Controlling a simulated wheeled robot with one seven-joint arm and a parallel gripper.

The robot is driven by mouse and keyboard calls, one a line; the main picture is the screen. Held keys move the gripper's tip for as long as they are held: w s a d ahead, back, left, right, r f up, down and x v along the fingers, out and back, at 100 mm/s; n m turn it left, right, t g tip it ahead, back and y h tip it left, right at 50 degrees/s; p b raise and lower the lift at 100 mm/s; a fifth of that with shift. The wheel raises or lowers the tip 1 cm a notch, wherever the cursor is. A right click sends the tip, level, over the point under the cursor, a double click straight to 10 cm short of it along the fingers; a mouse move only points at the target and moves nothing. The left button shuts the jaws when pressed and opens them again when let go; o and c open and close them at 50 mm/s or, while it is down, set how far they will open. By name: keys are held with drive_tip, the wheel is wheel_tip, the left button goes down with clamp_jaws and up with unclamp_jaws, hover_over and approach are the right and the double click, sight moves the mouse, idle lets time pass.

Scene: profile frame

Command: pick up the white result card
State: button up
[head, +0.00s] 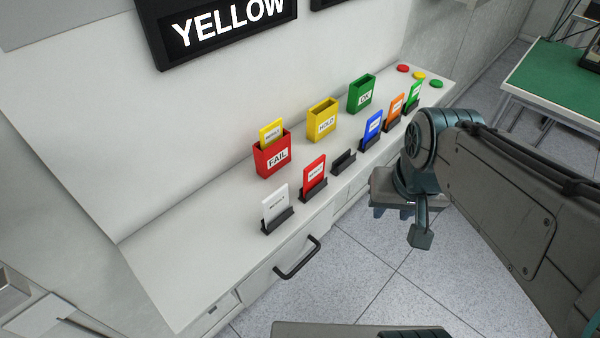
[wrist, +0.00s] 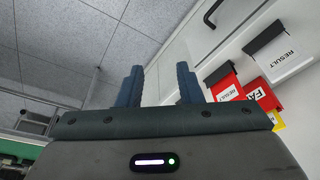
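The white result card (head: 275,207) stands upright in a small black holder (head: 278,226) near the front edge of the counter, at the left end of the card row in the head view. It also shows in the wrist view at the upper right (wrist: 284,58). My gripper (wrist: 159,83) is open in the wrist view, with its two dark fingers apart and nothing between them. In the head view my gripper is off the counter's front edge, to the right of the white card and well apart from it.
A red card (head: 314,172), blue card (head: 373,127), orange card (head: 395,106) and green card (head: 414,95) stand in holders. One holder (head: 343,162) is empty. Behind are a red FAIL box (head: 271,158) holding a yellow card (head: 271,133), a yellow HOLD box (head: 322,121) and a green box (head: 361,94).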

drive_tip(key=w+a+r+m+g, duration=0.2)
drive_tip(key=w+a+r+m, duration=0.3)
drive_tip(key=a, duration=0.6)
drive_tip(key=m+p, duration=0.1)
drive_tip(key=m, duration=0.2)
hover_over(275, 192)
drive_tip(key=shift+g, duration=0.4)
drive_tip(key=f, duration=0.5)
drive_tip(key=shift+a+f, duration=0.2)
drive_tip(key=shift+f, duration=0.05)
drive_tip(key=shift+d+f+p, duration=0.2)
drive_tip(key=shift+f+p, duration=0.3)
drive_tip(key=shift+f, duration=2.35)
clamp_jaws()
